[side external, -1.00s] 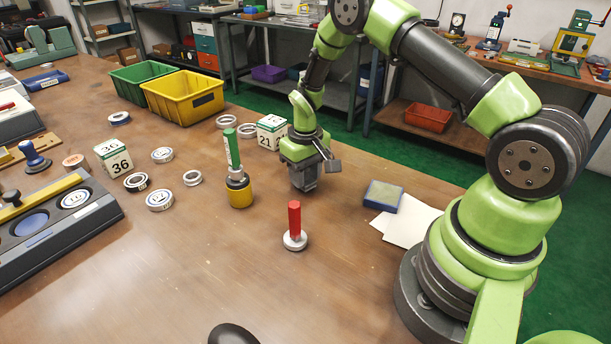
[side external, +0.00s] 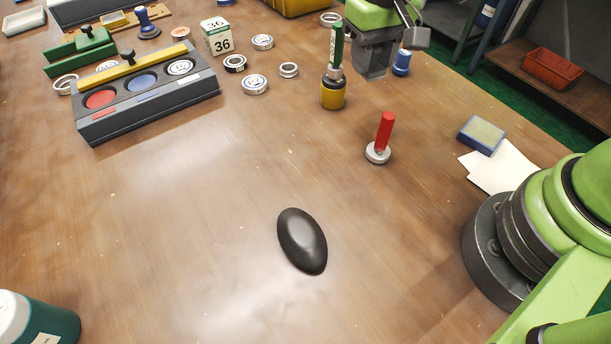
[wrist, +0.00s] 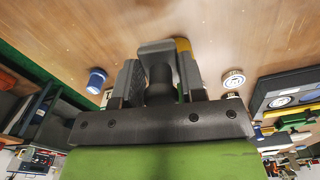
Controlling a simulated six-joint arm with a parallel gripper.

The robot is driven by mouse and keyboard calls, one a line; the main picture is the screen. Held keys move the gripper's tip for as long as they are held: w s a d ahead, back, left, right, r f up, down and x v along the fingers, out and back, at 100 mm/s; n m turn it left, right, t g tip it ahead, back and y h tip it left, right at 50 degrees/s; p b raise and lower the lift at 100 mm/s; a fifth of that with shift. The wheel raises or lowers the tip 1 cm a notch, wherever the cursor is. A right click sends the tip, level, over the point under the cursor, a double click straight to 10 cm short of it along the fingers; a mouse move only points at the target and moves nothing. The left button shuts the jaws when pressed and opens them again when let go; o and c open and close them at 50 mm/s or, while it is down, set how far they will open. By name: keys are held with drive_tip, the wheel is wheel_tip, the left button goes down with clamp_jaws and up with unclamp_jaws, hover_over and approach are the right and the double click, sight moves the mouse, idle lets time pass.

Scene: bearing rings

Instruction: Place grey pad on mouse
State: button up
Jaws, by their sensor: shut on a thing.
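My gripper (side external: 371,62) is at the top right of centre in the side view, above the table and just behind the green and yellow tool. In the wrist view my gripper (wrist: 158,78) is shut on a grey piece (wrist: 165,47), which I take for the grey pad. Its full shape is hidden by the fingers. The black mouse (side external: 302,240) lies alone on the table in the lower middle of the side view, well away from my gripper. I cannot make out the mouse in the wrist view.
The yellow-based tool (side external: 333,92) and a red-handled stamp (side external: 380,140) stand between gripper and mouse. A blue piece (side external: 401,62) is beside my gripper. A blue-edged pad (side external: 481,135) and papers (side external: 500,167) lie right. A grey rack (side external: 150,95) and rings are left. Table around the mouse is clear.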

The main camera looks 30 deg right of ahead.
drive_tip(key=s+a+r+n, duration=0.1)
drive_tip(key=s+a, duration=0.4)
drive_tip(key=a, duration=0.8)
drive_tip(key=n, duration=0.1)
hover_over(303, 233)
wheel_tip(303, 233, down, 4)
drive_tip(key=shift+s+r, duration=0.1)
drive_tip(key=shift+r, duration=0.15)
drive_tip(key=shift+f, duration=2.5)
drive_tip(key=o, duration=0.9)
drive_tip(key=shift+f, duration=0.1)
drive_tip(key=shift+o, duration=0.2)
